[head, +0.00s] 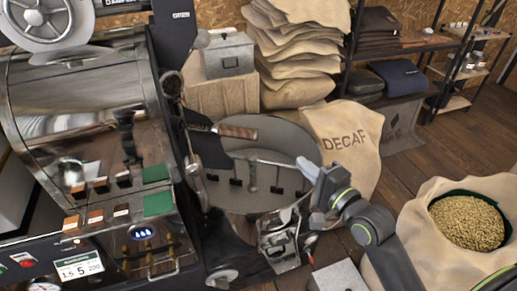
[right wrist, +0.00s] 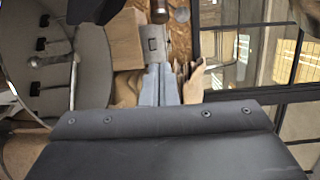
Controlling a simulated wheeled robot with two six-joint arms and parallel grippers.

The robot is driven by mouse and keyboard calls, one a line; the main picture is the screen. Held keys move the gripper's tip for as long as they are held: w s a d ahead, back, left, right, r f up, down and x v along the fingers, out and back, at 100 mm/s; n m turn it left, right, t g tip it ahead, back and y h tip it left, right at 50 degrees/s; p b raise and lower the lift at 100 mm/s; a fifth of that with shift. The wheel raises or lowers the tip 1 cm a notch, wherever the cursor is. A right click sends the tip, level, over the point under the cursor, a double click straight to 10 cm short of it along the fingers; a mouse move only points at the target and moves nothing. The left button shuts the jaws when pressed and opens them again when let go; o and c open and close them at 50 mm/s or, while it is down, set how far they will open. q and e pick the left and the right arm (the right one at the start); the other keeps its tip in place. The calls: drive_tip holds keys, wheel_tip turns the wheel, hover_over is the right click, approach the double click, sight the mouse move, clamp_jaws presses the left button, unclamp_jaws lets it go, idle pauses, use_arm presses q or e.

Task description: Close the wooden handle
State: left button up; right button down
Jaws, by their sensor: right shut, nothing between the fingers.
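The wooden handle (head: 236,131) is a brown grip on the front of the roaster, sticking out to the right over the back left of the round cooling tray (head: 262,206). My right gripper (head: 309,170) is shut and empty at the right side of the tray, to the right of and nearer than the handle, clearly apart from it. In the right wrist view its pale fingers (right wrist: 160,86) are together. A brown rounded piece at the top edge there may be the handle's end; I cannot tell. My left gripper is not in view.
The metal roaster drum (head: 85,100) fills the left. A stirring arm spans the tray. A DECAF sack (head: 350,140) stands behind my right gripper, and an open sack of beans (head: 467,222) is at right. A metal box (head: 229,56) sits on a crate behind the tray.

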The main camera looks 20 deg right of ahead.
use_arm(q)
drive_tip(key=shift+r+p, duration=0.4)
drive_tip(key=shift+p, duration=0.35)
use_arm(e)
drive_tip(key=a+x, duration=0.2)
drive_tip(key=x, duration=1)
drive_tip(key=shift+a+r, duration=0.1)
drive_tip(key=shift+r, duration=0.05)
